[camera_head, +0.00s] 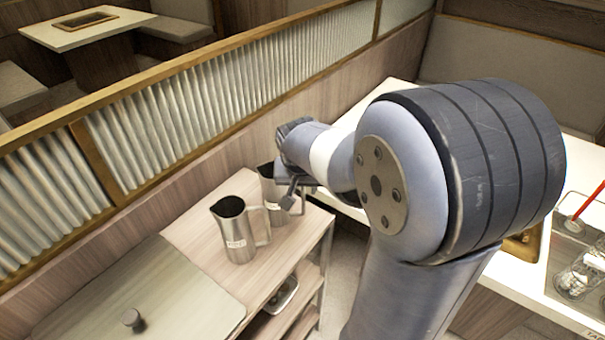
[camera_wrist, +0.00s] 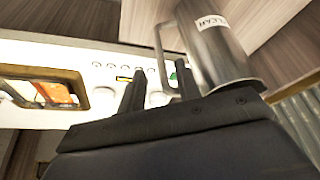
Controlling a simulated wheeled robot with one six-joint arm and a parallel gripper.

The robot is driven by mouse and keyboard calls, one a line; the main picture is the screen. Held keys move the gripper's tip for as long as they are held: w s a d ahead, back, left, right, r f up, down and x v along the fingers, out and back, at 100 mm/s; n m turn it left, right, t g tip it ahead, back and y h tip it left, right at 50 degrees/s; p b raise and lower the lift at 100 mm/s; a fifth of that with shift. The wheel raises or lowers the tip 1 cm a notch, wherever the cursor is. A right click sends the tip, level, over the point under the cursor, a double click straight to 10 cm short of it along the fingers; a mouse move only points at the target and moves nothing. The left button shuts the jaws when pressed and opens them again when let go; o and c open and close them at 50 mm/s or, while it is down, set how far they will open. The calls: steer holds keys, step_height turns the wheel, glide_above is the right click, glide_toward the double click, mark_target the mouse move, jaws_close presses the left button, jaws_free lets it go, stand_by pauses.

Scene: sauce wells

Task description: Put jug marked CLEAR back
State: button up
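The steel jug marked CLEAR (camera_wrist: 215,45) is at the upper right of the wrist view, its label upside down there. Its handle (camera_wrist: 159,48) runs between my two fingers. My gripper (camera_wrist: 160,88) looks open, with a gap between the fingers; I see no clear grip. In the head view my gripper (camera_head: 291,198) is in front of the rear steel jug (camera_head: 268,184), which it partly hides. That jug appears to stand upright on the wooden cart top (camera_head: 190,235). A second steel jug (camera_head: 237,232) stands nearer, its label too small to read.
A grey lid with a knob (camera_head: 131,318) covers the cart's near left part. A ribbed glass partition (camera_head: 180,110) runs behind the cart. A white counter (camera_head: 578,165) with inset wells lies to the right. The cart has lower shelves.

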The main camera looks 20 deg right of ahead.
mark_target(304, 191)
steer(key=v, duration=0.8)
steer(key=x, duration=1.2)
steer(key=shift+f, duration=0.2)
steer(key=shift+w+r, duration=0.1)
steer(key=shift+r, duration=1.15)
steer(key=shift+s, duration=0.2)
